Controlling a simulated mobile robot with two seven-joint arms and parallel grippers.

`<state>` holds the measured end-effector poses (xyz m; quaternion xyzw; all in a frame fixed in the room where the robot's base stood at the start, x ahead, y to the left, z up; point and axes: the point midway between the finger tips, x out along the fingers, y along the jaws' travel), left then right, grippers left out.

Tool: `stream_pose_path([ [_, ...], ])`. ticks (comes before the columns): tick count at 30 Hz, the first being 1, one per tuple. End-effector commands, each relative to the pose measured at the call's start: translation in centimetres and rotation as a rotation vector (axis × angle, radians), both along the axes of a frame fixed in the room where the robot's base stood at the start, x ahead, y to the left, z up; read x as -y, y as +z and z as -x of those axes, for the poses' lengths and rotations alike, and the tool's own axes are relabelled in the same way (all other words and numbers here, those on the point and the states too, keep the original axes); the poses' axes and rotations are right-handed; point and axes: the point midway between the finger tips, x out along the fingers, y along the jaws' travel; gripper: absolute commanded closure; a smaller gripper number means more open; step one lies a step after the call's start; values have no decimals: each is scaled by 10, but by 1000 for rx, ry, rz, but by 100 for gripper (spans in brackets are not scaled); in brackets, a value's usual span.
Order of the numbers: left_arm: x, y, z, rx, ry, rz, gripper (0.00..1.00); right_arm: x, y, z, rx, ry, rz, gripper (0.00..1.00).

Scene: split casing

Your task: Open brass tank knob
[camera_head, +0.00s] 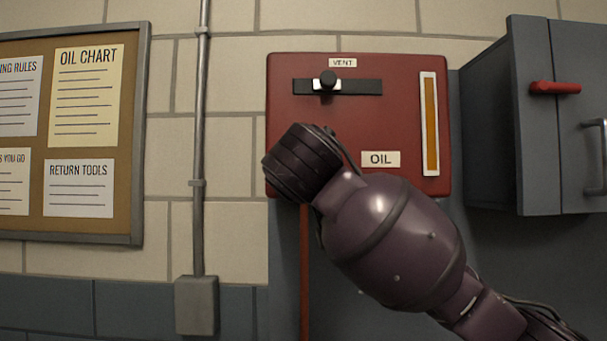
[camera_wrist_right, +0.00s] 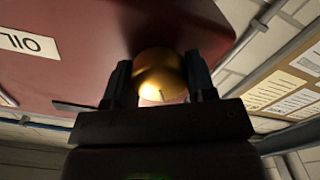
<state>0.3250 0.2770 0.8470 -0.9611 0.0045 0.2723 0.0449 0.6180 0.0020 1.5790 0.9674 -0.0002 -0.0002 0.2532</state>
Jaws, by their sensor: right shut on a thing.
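The red tank (camera_head: 390,120) is fixed to the wall and carries an OIL label (camera_head: 380,159). The round brass knob (camera_wrist_right: 161,72) is on the tank, seen in the right wrist view. My right gripper (camera_wrist_right: 158,84) has one dark finger on each side of the knob and is shut on it. In the head view my right arm and wrist cover the tank's lower left, so the knob and fingertips are hidden there. My left gripper is in neither view.
A vent slider (camera_head: 328,81) and an amber gauge (camera_head: 431,124) are on the tank's front. A grey cabinet (camera_head: 540,120) with a red handle (camera_head: 555,88) stands at right. A wall pipe (camera_head: 199,140) and a notice board (camera_head: 142,120) are at left.

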Motion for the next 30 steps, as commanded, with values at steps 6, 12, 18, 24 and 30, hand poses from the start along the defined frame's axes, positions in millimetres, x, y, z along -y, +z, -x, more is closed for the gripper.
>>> stream_pose_path([
  [6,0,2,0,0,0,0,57,-1,0,0,0,0,205,73],
  [12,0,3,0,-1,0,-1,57,-1,0,0,1,1,396,73],
  [18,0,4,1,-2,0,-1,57,-2,0,0,2,0,586,73],
  [24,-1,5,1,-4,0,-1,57,-2,-2,0,2,0,765,73],
  [30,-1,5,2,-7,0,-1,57,-3,-3,0,3,1,910,73],
])
